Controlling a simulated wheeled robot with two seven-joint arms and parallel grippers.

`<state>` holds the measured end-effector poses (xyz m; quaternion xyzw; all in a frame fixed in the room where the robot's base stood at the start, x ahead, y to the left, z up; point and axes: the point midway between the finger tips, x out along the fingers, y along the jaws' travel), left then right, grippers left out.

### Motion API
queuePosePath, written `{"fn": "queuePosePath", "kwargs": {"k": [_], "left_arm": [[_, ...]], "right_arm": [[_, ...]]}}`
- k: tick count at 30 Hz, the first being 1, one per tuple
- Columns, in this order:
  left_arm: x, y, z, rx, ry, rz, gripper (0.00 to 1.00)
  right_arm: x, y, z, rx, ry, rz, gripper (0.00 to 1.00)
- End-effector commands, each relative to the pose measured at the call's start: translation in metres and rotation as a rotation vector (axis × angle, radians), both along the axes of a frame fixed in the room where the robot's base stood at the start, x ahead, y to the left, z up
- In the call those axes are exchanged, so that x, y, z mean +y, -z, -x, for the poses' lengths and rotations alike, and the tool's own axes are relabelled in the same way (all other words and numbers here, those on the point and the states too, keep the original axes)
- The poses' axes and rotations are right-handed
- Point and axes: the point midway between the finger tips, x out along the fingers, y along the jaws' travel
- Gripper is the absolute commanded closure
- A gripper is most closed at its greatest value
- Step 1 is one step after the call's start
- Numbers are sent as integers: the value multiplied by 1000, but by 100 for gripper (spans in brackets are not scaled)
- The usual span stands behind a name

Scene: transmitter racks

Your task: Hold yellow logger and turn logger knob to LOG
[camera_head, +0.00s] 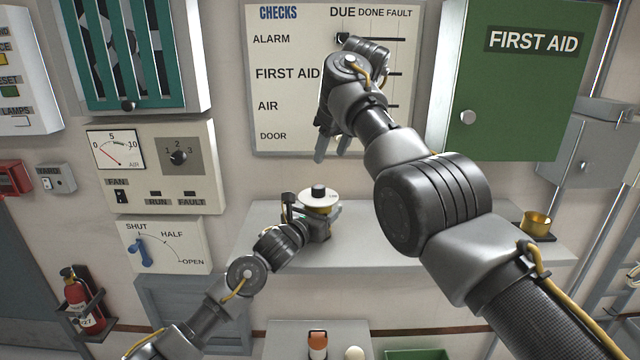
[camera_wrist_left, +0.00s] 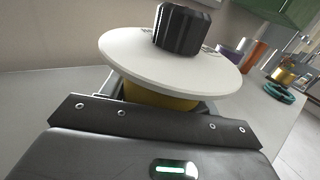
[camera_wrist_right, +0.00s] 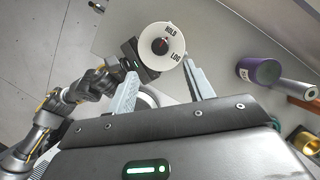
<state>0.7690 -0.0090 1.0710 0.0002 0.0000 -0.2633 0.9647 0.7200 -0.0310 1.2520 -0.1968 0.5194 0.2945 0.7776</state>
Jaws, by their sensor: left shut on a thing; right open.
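The yellow logger (camera_head: 321,228) stands at the shelf's left part, with a white dial disc and black knob (camera_head: 318,190) on top. In the left wrist view the yellow body (camera_wrist_left: 160,96) shows under the disc (camera_wrist_left: 120,57), below the knob (camera_wrist_left: 185,28). My left gripper (camera_head: 314,224) is shut around the body, its fingertips partly hidden. In the right wrist view the disc (camera_wrist_right: 172,58) reads HOLD and LOG, and the small dark knob (camera_wrist_right: 160,46) is at its middle; its setting is unclear. My right gripper (camera_head: 332,148) is open and empty, apart from and above the logger.
A purple cylinder (camera_wrist_right: 262,71) shows in the right wrist view. Behind are the checks board (camera_head: 280,110) and the green first aid cabinet (camera_head: 510,90).

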Motion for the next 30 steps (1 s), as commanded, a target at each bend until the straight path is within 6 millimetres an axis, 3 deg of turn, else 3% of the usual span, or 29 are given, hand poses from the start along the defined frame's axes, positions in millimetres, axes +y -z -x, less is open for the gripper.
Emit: {"fn": "queuePosePath", "kwargs": {"k": [9,15,21,30], "left_arm": [[0,0,0,1,0,-1,72],[0,0,0,1,0,-1,72],[0,0,0,1,0,-1,72],[0,1,0,1,0,-1,72]], "right_arm": [[17,59,-17,3,-3,0,48],[23,86,-26,3,-1,0,48],[27,97,-30,0,-1,0,48],[27,98,-30,0,-1,0,50]]}}
